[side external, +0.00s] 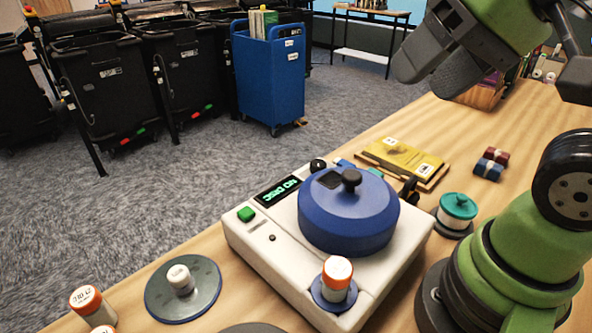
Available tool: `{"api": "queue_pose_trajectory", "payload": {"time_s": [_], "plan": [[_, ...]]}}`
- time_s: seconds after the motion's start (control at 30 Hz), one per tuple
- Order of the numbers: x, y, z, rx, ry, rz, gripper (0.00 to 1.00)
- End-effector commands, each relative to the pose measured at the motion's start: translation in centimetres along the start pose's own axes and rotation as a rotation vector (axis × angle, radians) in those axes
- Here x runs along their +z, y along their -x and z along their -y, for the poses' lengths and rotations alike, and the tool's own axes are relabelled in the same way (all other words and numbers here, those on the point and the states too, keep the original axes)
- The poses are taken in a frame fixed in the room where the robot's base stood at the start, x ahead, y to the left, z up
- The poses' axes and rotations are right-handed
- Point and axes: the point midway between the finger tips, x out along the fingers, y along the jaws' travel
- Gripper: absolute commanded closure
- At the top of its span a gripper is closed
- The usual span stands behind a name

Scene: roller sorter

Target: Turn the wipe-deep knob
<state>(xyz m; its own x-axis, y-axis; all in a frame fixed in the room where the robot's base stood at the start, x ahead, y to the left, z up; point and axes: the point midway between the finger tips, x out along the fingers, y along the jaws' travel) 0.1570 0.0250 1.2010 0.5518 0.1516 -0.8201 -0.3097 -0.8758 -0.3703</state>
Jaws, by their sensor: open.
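A white machine (251,251) with a round blue lid (345,225) sits on the wooden table. Its small display (278,191) reads "NO DISC". A round black knob (318,165) stands at its back edge, and a black grip (351,180) tops the lid. A small dark control (272,238) is on the front panel near a green button (245,214). No label legible here tells which is the wipe-deep knob. My gripper (428,78) is open and empty, high at the upper right, well apart from the machine.
A yellow case (402,158) and teal-topped spool (457,211) lie behind and right.

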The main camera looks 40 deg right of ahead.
Motion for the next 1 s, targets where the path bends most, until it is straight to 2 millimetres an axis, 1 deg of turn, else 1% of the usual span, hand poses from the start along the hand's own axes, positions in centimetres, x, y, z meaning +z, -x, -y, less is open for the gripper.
{"api": "queue_pose_trajectory", "payload": {"time_s": [0.17, 0.2, 0.27, 0.37, 0.47, 0.5, 0.6, 0.7, 0.73, 0.8, 1.0], "plan": [[-4.2, -2.6, 0.6, 0.107, -0.237, 0.09, 0.39], [-5.3, -3.4, 0.6, 0.136, -0.299, 0.106, 0.39], [-6.7, -4.9, 0.6, 0.182, -0.392, 0.131, 0.39], [-8.8, -7.8, 0.1, 0.264, -0.545, 0.163, 0.39], [-10.5, -11.1, -0.7, 0.352, -0.695, 0.186, 0.39], [-11.1, -12.5, -1.1, 0.387, -0.754, 0.193, 0.39], [-11.9, -15.9, -2.4, 0.473, -0.887, 0.201, 0.39], [-12.3, -18.6, -3.5, 0.541, -0.99, 0.199, 0.39], [-12.3, -19.2, -3.8, 0.557, -1.014, 0.198, 0.39], [-12.4, -20.4, -4.4, 0.587, -1.057, 0.195, 0.39], [-12.1, -22.1, -5.2, 0.618, -1.102, 0.191, 0.39]]}}
